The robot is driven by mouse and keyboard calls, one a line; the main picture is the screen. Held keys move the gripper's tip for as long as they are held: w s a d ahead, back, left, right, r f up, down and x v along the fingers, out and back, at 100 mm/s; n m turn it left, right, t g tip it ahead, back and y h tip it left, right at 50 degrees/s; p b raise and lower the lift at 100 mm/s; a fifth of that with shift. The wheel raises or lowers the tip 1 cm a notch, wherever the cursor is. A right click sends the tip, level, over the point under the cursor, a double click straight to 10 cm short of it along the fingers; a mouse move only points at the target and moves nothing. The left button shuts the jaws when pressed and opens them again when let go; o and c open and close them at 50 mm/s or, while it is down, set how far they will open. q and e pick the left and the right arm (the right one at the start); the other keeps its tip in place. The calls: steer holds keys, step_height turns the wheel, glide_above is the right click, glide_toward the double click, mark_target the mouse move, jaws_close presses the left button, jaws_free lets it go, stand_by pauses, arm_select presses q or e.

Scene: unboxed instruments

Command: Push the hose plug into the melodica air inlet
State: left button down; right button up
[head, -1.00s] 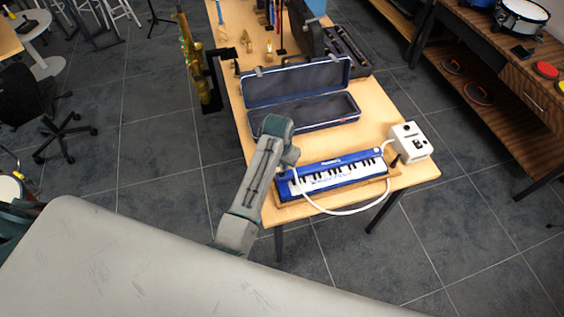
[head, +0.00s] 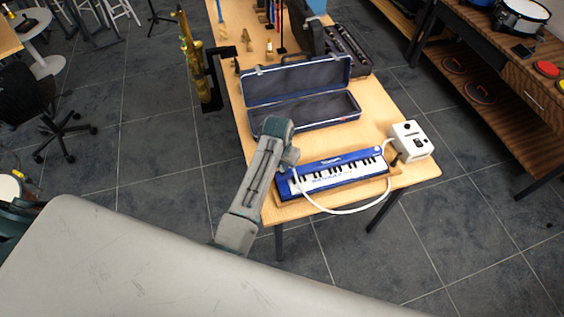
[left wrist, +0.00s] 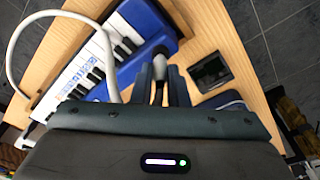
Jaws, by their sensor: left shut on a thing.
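The blue melodica (head: 345,163) with white and black keys lies on the wooden table; its blue end (left wrist: 148,25) shows in the left wrist view. A white hose (head: 345,211) loops in front of it toward my left gripper (head: 289,171), which is at the melodica's left end. In the left wrist view the hose (left wrist: 107,62) arcs over the keys and runs behind my gripper body. I cannot tell whether the plug touches the inlet. My right gripper is not in view.
A white box (head: 411,141) with black knobs stands right of the melodica. An open, dark-lined case (head: 300,113) lies behind it. A small dark flat object (left wrist: 211,71) lies near the gripper. The table's front edge is close to the melodica.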

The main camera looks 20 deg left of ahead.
arm_select(q)
steer(key=shift+f, duration=0.45)
steer(key=c, duration=1.3)
jaws_free()
steer(key=shift+c, duration=0.2)
